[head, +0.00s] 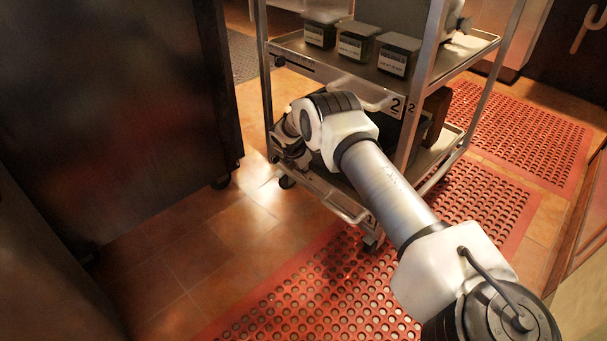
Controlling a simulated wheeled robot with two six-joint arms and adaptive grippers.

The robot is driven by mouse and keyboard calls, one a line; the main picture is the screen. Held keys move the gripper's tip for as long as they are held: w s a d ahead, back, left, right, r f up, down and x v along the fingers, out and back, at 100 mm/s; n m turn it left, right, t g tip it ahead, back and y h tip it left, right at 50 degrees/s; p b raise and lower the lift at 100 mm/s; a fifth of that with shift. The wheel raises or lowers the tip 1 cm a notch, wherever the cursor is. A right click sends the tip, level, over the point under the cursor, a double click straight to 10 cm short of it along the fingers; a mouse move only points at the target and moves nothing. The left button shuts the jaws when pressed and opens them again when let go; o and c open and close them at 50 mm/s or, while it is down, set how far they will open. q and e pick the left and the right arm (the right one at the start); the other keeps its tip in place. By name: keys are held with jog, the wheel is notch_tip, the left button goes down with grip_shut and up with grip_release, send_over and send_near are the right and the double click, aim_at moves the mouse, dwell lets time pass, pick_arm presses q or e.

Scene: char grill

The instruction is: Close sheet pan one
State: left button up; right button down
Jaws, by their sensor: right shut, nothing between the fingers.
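Sheet pan one (318,187) is the low metal pan of the wheeled cart, with a bar handle at its front and a label that seems to read 1 near its right corner. It appears to stick out from the cart towards me. My right arm crosses above it from the lower right. My right gripper (291,152) is shut and empty at the cart's left side, above the pan's left part. The wrist hides much of the pan, and I cannot tell if the gripper touches it. My left gripper is out of view.
The metal cart (431,65) has a pan labelled 2 higher up and several lidded containers (356,46) on its upper shelf. A large dark cabinet (110,110) stands at the left. Red perforated mats (310,295) cover the floor in front and at right. Bare tiles lie between.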

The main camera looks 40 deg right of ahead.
jog(key=shift+w+d+r, duration=0.15)
jog(key=shift+d, duration=0.2)
jog(key=a+r+p, duration=0.8)
jog(key=r, duration=0.1)
jog(key=shift+s+a, duration=0.2)
jog(key=shift+s, duration=0.25)
